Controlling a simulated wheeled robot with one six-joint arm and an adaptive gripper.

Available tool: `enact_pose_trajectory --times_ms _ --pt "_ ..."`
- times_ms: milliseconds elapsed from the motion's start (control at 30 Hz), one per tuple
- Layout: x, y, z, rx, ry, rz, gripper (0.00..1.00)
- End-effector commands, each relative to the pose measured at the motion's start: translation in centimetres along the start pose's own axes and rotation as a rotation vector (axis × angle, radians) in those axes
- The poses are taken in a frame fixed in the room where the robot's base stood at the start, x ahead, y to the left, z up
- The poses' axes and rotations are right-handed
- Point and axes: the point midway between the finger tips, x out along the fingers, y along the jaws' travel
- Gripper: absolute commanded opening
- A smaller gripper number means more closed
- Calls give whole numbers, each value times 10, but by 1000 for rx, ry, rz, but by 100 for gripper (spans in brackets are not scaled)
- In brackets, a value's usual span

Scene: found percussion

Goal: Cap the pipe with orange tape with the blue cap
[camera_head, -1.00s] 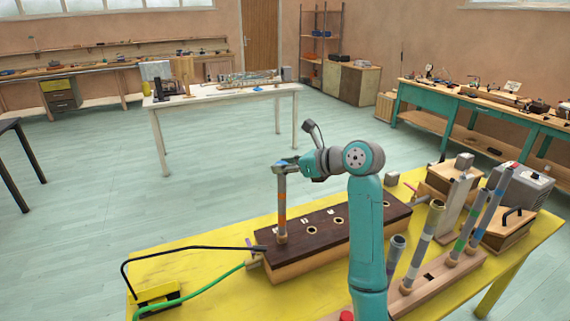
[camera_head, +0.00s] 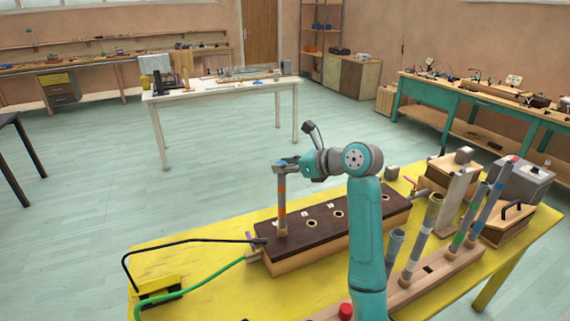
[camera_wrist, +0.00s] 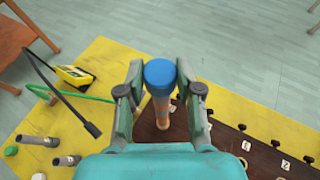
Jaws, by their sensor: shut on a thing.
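The pipe with orange tape (camera_head: 282,205) stands upright in the leftmost hole of the dark-topped wooden box (camera_head: 262,265); it also shows in the wrist view (camera_wrist: 163,110). The blue cap (camera_wrist: 159,73) is at the top end of this pipe, in line with it. How far it sits over the rim cannot be told. My gripper (camera_head: 283,163) is at the pipe's top, its two fingers (camera_wrist: 159,68) on either side of the cap and shut on it. In the head view my gripper mostly hides the cap.
A wooden rack (camera_head: 415,288) with several taped pipes stands at the front right of the yellow table (camera_head: 200,249). Wooden cases (camera_head: 505,226) stand at the right.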

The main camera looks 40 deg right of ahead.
Motion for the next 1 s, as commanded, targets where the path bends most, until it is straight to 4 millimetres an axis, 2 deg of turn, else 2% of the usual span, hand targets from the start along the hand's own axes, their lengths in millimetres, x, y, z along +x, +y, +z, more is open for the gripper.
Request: enact_pose_trajectory --times_ms 33,133,167,433,567,1000 --pt "1 0 -2 2 3 1 37" --pt "1 0 -2 2 3 1 62" --pt "1 0 -2 2 3 1 64" --pt "0 0 -1 1 2 1 64" --pt "-2 0 6 0 1 0 64" --pt "-30 0 73 -1 1 0 64"
